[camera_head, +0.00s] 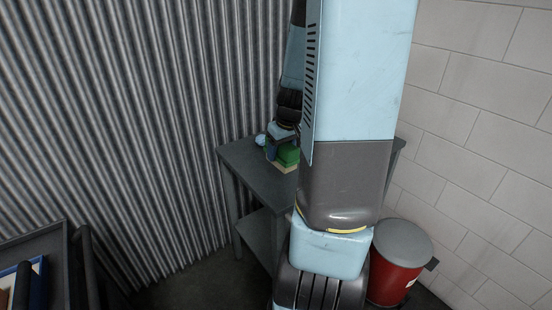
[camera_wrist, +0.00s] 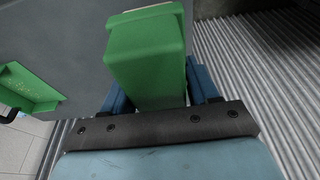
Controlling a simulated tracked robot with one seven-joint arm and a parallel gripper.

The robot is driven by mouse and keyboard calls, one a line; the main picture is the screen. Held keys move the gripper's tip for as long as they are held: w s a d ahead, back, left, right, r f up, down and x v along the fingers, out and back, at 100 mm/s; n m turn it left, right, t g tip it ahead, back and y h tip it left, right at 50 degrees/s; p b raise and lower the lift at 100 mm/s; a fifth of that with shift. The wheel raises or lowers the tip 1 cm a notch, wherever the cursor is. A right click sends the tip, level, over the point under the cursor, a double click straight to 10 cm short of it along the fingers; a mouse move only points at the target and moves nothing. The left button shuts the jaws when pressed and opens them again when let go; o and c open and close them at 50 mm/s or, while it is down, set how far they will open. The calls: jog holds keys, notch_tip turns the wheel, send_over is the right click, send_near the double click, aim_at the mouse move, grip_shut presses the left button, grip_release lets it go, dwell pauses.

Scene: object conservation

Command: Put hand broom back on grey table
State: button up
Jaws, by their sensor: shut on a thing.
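The hand broom (camera_wrist: 146,62) shows in the wrist view as a thick green block. My gripper (camera_wrist: 155,88) has its blue fingers on both sides of it and is shut on it. The grey table (camera_head: 247,170) stands in the corner in the head view; its top also fills the upper left of the wrist view (camera_wrist: 70,45). In the head view my gripper (camera_head: 271,150) and the green broom (camera_head: 288,154) are over the table top, partly hidden by my arm. I cannot tell whether the broom touches the table.
A green dustpan-like thing (camera_wrist: 32,92) lies on the table at the left of the wrist view. A red bin with a grey lid (camera_head: 400,245) stands right of the table. Corrugated metal and block walls close in behind. A dark tray (camera_head: 60,240) is at lower left.

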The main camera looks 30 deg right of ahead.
jog(key=w+f, duration=0.2)
jog(key=w, duration=0.1)
jog(key=w+f, duration=0.5)
jog(key=w, duration=0.2)
jog(key=shift+d+f, duration=0.15)
jog(key=shift+d, duration=0.2)
jog(key=shift+w+f, duration=0.55)
jog(key=shift+f, duration=1.65)
jog(key=shift+f, duration=0.1)
jog(key=o, duration=1)
